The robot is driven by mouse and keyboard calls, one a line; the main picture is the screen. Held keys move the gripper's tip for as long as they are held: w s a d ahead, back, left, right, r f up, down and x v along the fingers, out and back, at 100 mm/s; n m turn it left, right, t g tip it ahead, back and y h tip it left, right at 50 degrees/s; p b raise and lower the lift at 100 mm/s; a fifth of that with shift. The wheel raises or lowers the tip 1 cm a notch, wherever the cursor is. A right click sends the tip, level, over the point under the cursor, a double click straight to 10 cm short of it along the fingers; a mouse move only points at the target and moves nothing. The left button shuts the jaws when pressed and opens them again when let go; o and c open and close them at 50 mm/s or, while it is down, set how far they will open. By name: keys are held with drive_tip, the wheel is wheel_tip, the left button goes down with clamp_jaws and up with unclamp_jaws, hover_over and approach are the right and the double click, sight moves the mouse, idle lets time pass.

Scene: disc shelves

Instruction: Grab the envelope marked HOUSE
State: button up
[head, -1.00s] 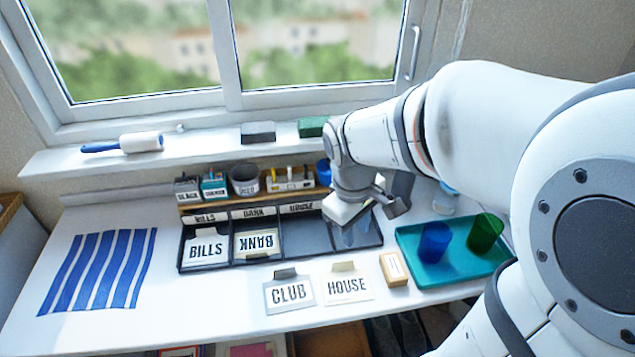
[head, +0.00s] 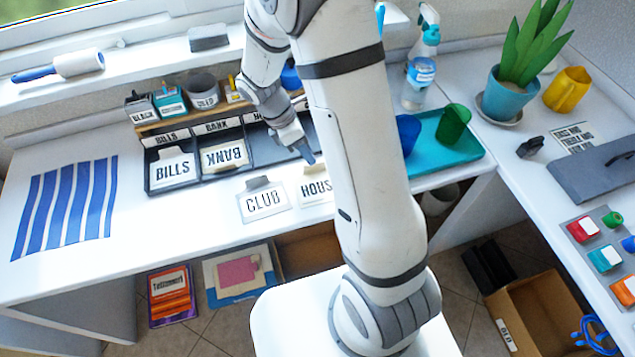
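The white envelope marked HOUSE (head: 311,190) lies on the desk in front of the sorting tray, just right of the envelope marked CLUB (head: 263,202). Its right part is hidden behind my arm. My gripper (head: 306,158) points down just above the top edge of the HOUSE envelope. It is seen small and from the side, so the gap between its fingers does not show. I cannot tell whether it touches the envelope.
The black sorting tray (head: 152,188) holds the BILLS envelope (head: 172,168) and an upside-down BANK envelope (head: 224,155). A teal tray (head: 462,155) with blue and green cups stands right of my arm. A striped cloth (head: 65,208) lies left.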

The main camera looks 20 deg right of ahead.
sight(319, 183)
drive_tip(key=x, duration=0.3)
drive_tip(key=shift+d+f, duration=0.15)
drive_tip(key=shift+f, duration=0.2)
drive_tip(key=shift+c, duration=0.5)
clamp_jaws()
